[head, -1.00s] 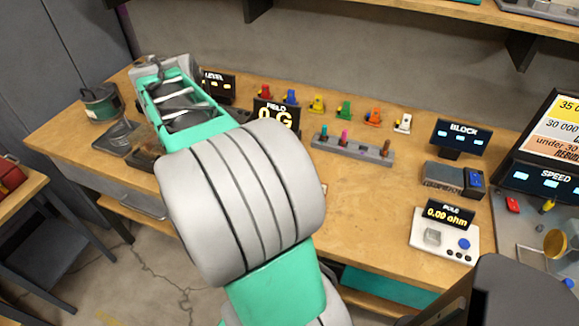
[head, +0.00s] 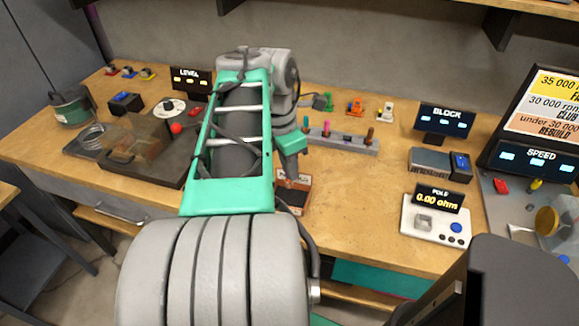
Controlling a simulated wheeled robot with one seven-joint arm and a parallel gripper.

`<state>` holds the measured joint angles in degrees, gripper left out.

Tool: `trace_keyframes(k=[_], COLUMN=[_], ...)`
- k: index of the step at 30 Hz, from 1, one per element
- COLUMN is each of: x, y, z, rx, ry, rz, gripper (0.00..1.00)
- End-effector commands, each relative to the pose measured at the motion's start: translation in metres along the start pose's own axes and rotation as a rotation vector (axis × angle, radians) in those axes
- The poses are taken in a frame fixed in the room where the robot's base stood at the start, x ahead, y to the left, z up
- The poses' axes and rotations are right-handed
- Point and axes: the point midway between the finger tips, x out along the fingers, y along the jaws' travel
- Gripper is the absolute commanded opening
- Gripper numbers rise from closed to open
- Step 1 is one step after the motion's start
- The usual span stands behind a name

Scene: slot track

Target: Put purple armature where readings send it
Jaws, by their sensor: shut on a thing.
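My gripper (head: 291,175) points down over the middle of the table, just above or at a small orange-brown box (head: 292,196). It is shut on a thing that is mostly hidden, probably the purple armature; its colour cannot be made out. The grey rack (head: 340,143) to the right holds a teal armature (head: 306,123), a pink one (head: 326,129) and a brown one (head: 369,133). A gap lies between the pink and brown ones. The pole meter (head: 437,217) reads 0.00 ohm. The field display is hidden behind my arm.
The block display (head: 443,121), a grey block device (head: 433,163) and the speed display (head: 535,160) stand at right. A threshold board (head: 545,113) is partly cut off. The level display (head: 191,82) and a green pot (head: 72,106) are at left. Table space right of the box is clear.

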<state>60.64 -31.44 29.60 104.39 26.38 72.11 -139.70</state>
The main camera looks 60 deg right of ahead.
Motion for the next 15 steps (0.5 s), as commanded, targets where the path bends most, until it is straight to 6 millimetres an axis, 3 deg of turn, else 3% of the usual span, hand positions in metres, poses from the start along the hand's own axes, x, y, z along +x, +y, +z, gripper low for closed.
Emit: trace_keyframes(k=[1,15], x=[0.010,0.048], y=[0.000,0.000], z=[-0.002,-0.007], rx=[0.000,0.000], ry=[0.000,0.000], rz=[0.000,0.000], gripper=[0.00,0.00])
